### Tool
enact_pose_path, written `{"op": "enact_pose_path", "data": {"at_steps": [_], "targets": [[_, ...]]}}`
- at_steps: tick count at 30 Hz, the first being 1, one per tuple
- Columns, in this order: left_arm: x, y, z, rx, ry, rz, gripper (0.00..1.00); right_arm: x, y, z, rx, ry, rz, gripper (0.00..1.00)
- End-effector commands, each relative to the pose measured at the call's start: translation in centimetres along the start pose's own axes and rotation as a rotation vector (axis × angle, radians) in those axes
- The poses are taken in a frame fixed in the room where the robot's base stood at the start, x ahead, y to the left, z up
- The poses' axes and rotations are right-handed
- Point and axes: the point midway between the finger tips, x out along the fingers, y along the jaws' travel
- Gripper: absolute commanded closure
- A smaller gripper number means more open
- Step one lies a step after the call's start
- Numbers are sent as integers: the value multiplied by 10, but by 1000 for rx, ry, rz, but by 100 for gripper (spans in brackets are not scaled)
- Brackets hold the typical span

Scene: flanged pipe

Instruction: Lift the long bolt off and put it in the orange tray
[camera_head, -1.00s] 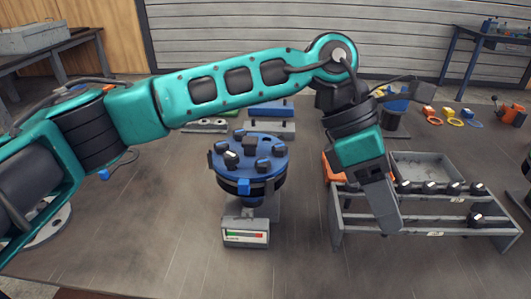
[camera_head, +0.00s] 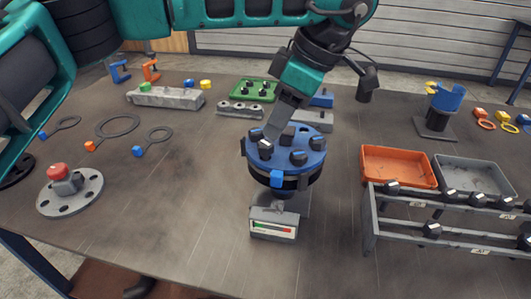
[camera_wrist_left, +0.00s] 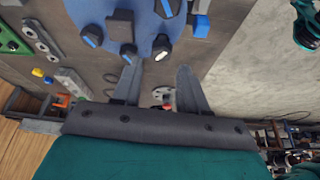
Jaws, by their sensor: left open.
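The blue flange (camera_head: 310,160) sits on a stand on the table, with several dark bolts (camera_head: 298,158) standing on its top. I cannot tell which bolt is the long one. My left gripper (camera_head: 272,128) reaches down over the flange's left part, its fingers beside a grey-topped bolt (camera_head: 265,148). In the left wrist view the left gripper (camera_wrist_left: 160,85) is open with nothing between its fingers, and a bolt (camera_wrist_left: 161,46) shows just beyond the gap. The orange tray (camera_head: 398,152) stands empty to the right of the flange. My right gripper is not in view.
A grey tray (camera_head: 470,163) is beside the orange one, behind a rack (camera_head: 372,225) holding several bolts. A gauge box (camera_head: 273,224) stands in front of the flange. The table front is mostly clear.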

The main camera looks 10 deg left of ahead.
Motion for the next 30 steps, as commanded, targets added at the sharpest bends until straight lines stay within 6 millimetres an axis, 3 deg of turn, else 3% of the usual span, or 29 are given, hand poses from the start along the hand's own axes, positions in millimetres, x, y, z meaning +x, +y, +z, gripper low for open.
{"op": "enact_pose_path", "data": {"at_steps": [5,13,20,30], "targets": [[12,-1,0,1,0,0,57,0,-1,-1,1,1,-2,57],[50,-2,2,1,-1,-1,57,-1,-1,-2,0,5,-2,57],[54,-2,2,0,-1,1,57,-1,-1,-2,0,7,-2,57],[53,-2,2,1,-1,1,89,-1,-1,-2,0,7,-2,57]]}}
